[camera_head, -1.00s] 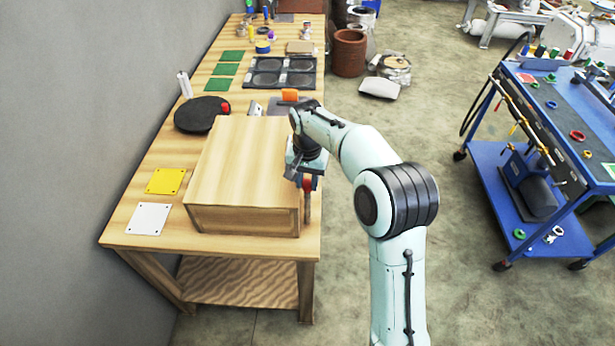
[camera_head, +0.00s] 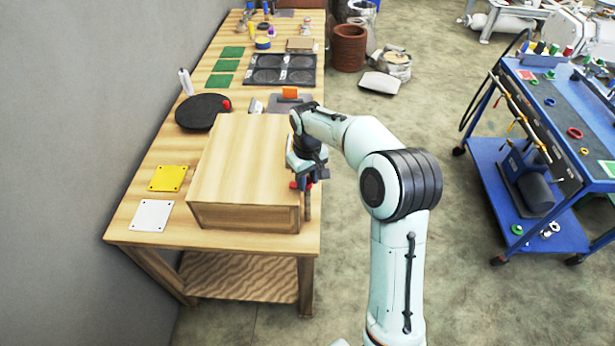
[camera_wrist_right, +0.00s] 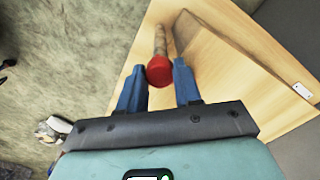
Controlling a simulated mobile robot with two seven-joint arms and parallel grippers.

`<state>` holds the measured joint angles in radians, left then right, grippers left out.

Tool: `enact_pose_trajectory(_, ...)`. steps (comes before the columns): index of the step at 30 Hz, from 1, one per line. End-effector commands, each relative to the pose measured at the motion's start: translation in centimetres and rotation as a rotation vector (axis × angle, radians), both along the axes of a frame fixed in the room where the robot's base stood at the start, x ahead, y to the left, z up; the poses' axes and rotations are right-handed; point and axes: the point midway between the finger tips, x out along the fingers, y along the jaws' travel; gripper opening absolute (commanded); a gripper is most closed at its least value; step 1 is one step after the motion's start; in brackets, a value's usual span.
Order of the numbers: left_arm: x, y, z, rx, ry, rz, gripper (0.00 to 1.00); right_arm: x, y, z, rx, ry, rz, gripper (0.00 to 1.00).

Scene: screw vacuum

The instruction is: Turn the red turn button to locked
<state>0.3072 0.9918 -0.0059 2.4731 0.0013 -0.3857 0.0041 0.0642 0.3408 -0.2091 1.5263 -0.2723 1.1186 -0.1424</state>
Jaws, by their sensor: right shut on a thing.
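The red turn button (camera_wrist_right: 159,71) shows as a round red knob in the right wrist view, between the two blue fingers of my right gripper (camera_wrist_right: 158,88). The gripper is shut on it. A narrow wooden strip runs beyond the knob. In the head view, my right gripper (camera_head: 306,180) is at the right side of the wooden box (camera_head: 245,165), near the table's right edge. Only a little red shows there beside the fingers, and the arm covers part of the area. I cannot read the button's lock position. My left gripper is not in view.
The wooden table (camera_head: 150,215) holds a yellow plate (camera_head: 168,178), a white plate (camera_head: 152,215), a black disc (camera_head: 202,112) and a black tray (camera_head: 280,69). A blue cart (camera_head: 545,130) stands apart on the right. The floor between is clear.

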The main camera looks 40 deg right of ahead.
Motion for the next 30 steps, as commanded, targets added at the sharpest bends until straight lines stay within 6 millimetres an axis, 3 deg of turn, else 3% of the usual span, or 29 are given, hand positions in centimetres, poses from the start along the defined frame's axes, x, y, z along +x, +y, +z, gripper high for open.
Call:
enact_pose_trajectory(9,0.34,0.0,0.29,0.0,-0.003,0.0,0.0,0.03,0.0,0.06,-0.001,-0.001,0.112,0.03)
enact_pose_trajectory(25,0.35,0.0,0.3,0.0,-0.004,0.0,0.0,0.02,0.0,0.03,-0.001,-0.001,0.132,0.03)
enact_pose_trajectory(26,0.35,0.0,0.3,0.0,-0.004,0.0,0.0,0.02,0.0,0.03,-0.001,-0.001,0.132,0.43)
enact_pose_trajectory(27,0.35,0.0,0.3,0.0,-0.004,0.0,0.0,0.02,0.0,0.03,-0.001,-0.001,0.131,0.56)
enact_pose_trajectory(30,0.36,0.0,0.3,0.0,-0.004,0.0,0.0,0.02,0.0,0.02,-0.001,-0.001,0.131,0.59)
